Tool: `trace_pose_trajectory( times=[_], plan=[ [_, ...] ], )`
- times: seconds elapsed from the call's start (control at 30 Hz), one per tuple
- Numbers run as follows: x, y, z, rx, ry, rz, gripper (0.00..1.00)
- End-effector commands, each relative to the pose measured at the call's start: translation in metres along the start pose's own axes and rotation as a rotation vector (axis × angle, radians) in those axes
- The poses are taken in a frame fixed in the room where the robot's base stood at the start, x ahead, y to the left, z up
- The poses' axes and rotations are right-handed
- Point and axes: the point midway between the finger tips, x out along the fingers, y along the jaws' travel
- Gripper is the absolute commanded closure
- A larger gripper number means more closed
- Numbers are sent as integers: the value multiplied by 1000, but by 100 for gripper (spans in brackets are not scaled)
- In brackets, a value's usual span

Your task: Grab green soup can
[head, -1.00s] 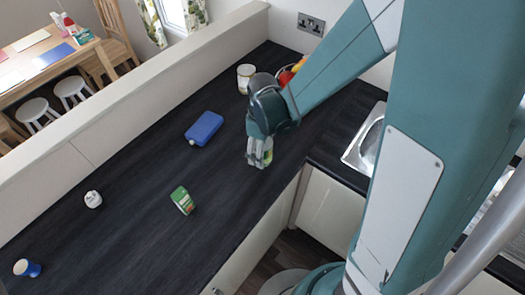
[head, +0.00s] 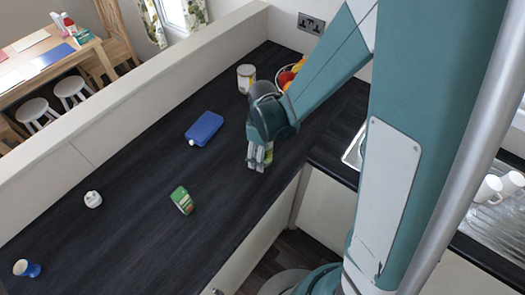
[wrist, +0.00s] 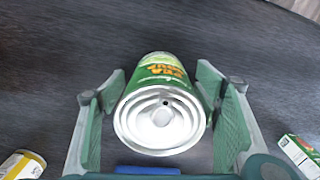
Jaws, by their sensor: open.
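The green soup can (wrist: 158,76) sits between the two fingers of my gripper (wrist: 160,82) in the wrist view, its silver lid facing the camera. The fingers are open, with a narrow gap showing on each side of the can. In the head view my gripper (head: 259,160) points down at the dark counter, near its front edge. Only a small green part of the can (head: 268,156) shows there; my fingers hide the rest.
On the counter (head: 130,235) are a green carton (head: 181,200), a blue flask (head: 204,128), a small white item (head: 93,199) and a blue cup (head: 27,269). A pale can (head: 246,78) and a fruit bowl (head: 283,76) stand behind my gripper. Open counter lies left of it.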

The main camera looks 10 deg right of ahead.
Motion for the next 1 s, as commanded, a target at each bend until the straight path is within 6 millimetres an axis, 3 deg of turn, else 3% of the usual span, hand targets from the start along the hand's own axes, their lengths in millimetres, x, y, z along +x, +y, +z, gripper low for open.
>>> trace_pose_trajectory(
  times=[0.03,0.3,0.67,1.0],
  plan=[
    [0,0,0,0,0,0,42],
    [0,0,0,0,0,0,76],
    [-2,0,0,0,0,0,76],
    [-20,0,0,0,0,0,76]
  ],
)
